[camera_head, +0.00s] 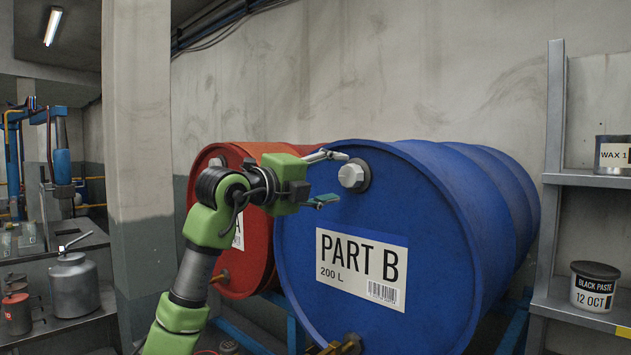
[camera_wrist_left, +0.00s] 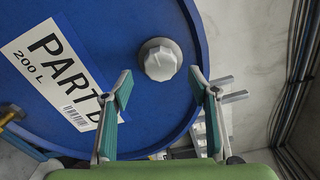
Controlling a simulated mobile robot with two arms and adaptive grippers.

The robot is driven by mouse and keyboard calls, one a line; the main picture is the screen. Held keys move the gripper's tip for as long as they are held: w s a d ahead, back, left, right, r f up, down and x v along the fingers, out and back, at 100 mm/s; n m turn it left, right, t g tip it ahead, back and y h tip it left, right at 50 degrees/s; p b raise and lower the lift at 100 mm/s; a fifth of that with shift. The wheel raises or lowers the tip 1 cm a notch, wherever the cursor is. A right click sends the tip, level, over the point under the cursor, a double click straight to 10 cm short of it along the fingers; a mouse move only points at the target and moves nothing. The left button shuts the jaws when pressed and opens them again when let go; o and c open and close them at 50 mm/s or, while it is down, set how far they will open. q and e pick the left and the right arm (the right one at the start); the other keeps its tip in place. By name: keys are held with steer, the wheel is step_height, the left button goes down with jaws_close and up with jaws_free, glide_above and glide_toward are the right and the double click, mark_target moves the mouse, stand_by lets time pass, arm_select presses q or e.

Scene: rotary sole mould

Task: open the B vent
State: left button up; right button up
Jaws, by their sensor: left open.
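The blue drum (camera_head: 440,200) lies on its side with its lid facing me and a white label reading "PART B 200 L" (camera_head: 361,270). Its vent cap (camera_head: 353,175), a pale ribbed plug, sits near the top of the lid. In the left wrist view the vent cap (camera_wrist_left: 160,60) lies just ahead of the two fingertips, slightly left of centre. My left gripper (camera_head: 332,178) is open and empty, just left of the cap in the head view. The fingers (camera_wrist_left: 168,85) appear apart from the cap. My right gripper is not in view.
A red drum (camera_head: 225,160) lies left of the blue one, partly behind my arm. A brass tap (camera_head: 345,345) sits low on the blue lid. A metal shelf (camera_head: 585,180) with tins stands at right. A concrete pillar (camera_head: 138,150) stands at left.

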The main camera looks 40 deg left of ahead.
arm_select(q)
steer(key=s, duration=0.6)
steer(key=shift+s+a, duration=0.25)
